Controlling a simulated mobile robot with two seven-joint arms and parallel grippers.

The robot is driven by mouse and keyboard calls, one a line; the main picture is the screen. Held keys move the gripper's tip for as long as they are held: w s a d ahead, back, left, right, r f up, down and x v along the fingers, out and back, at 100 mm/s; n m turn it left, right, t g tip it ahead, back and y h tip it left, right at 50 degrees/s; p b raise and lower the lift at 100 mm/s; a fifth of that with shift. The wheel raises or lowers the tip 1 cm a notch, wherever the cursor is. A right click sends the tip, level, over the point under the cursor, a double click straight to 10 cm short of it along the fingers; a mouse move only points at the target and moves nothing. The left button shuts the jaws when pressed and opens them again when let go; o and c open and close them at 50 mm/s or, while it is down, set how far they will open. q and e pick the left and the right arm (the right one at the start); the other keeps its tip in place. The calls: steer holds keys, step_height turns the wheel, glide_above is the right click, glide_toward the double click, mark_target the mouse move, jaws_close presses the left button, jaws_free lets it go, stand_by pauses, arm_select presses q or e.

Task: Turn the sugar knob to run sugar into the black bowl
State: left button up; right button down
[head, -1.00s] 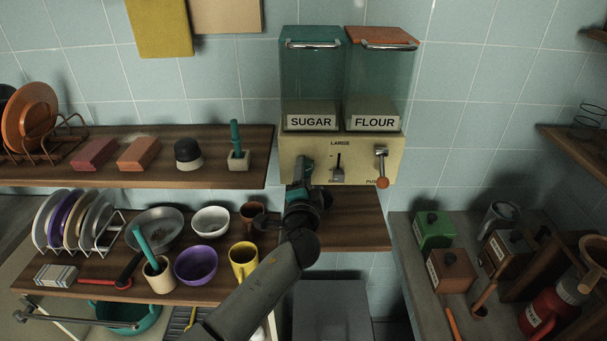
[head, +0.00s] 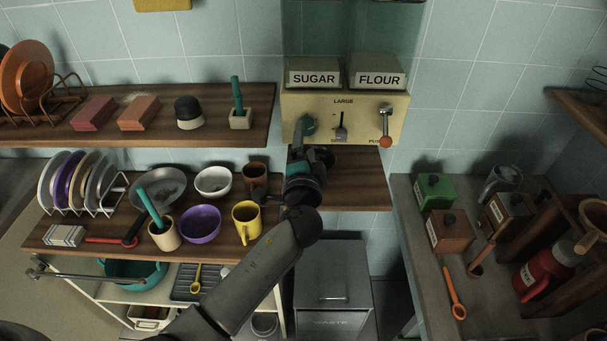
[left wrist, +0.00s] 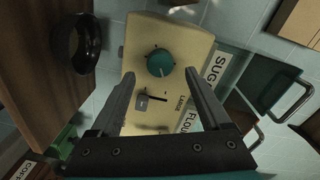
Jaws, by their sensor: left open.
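The sugar knob (head: 308,124) is a round teal knob on the cream dispenser's front, left side below the SUGAR label (head: 314,78). My left gripper (head: 309,153) is just below and in front of it in the head view, open and empty. In the left wrist view the knob (left wrist: 160,63) shows between the two spread fingers (left wrist: 160,76); no contact is visible. The black bowl (left wrist: 78,43) sits on the wooden shelf below the dispenser, at the left of the wrist view. My right gripper is not in view.
Beside the knob are a small lever (head: 341,125) and an orange-tipped handle (head: 385,128) under FLOUR (head: 379,80). Left on the lower shelf stand a yellow mug (head: 246,223), a brown mug (head: 255,178) and a purple bowl (head: 201,223). The shelf right of my gripper is clear.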

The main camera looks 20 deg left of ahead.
arm_select(q)
steer(key=b+v, duration=0.1)
steer(key=v, duration=1)
steer(key=s+f+n+g+h+b, duration=0.1)
steer(key=s+f+g+h+b, duration=0.2)
steer(key=f, duration=1.6)
steer(key=s+f+g+b, duration=0.4)
steer(key=s+f+g, duration=0.15)
steer(key=f, duration=1.35)
steer(key=s+a+f+n+g+b, duration=0.3)
steer(key=s+f+n, duration=0.1)
steer(key=s+f, duration=0.9)
steer(key=s+a+f+n+g+h+b, duration=0.1)
steer(key=s+a+f+n+g+b, duration=0.2)
steer(key=s+f, duration=0.9)
steer(key=s+n+g, duration=0.1)
steer(key=s, duration=0.5)
steer(key=shift+s+f+h+b, duration=0.3)
steer(key=shift+s+f+b, duration=0.1)
steer(key=shift+d+g, duration=0.1)
steer(key=shift+g, duration=0.15)
